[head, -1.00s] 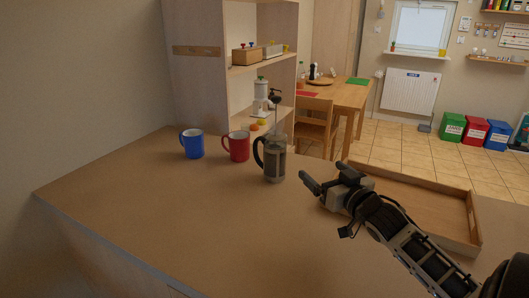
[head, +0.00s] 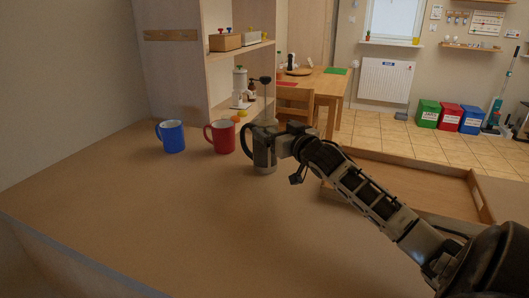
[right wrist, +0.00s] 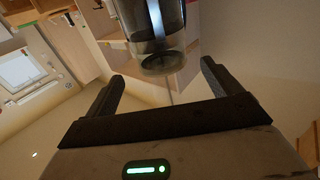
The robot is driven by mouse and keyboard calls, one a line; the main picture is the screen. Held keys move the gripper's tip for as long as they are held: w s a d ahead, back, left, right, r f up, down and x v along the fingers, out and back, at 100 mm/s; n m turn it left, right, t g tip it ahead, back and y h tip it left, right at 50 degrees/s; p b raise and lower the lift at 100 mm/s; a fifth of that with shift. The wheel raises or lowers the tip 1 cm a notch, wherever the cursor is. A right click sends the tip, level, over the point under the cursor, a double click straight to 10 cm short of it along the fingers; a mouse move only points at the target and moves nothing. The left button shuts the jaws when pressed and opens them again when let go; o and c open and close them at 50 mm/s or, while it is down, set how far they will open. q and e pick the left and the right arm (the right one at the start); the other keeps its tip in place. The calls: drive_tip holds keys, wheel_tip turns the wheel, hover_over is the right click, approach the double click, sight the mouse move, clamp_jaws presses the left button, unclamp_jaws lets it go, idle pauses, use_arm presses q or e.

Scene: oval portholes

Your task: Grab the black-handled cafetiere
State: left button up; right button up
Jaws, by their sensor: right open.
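The cafetiere (head: 264,159) stands upright on the counter, with a glass body, a black handle on its left side and a plunger rod with a dark knob on top. My right gripper (head: 279,143) is at its right side in the head view and hides part of the body. In the right wrist view the cafetiere's glass (right wrist: 152,30) shows upside down beyond and between the two spread fingers of the right gripper (right wrist: 160,80), with nothing held. I cannot tell whether a finger touches the glass. My left gripper is out of view.
A red mug (head: 222,138) stands just left of the cafetiere, and a blue mug (head: 172,137) further left. A wooden tray (head: 408,171) lies to the right, partly behind my arm. The counter's front (head: 175,225) is clear. A shelf unit (head: 238,52) stands behind.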

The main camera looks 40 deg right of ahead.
sight(265, 121)
drive_tip(key=shift+b+x, duration=1.1)
drive_tip(key=shift+x, duration=1.95)
drive_tip(key=shift+a, duration=0.15)
clamp_jaws()
drive_tip(key=shift+r, duration=0.15)
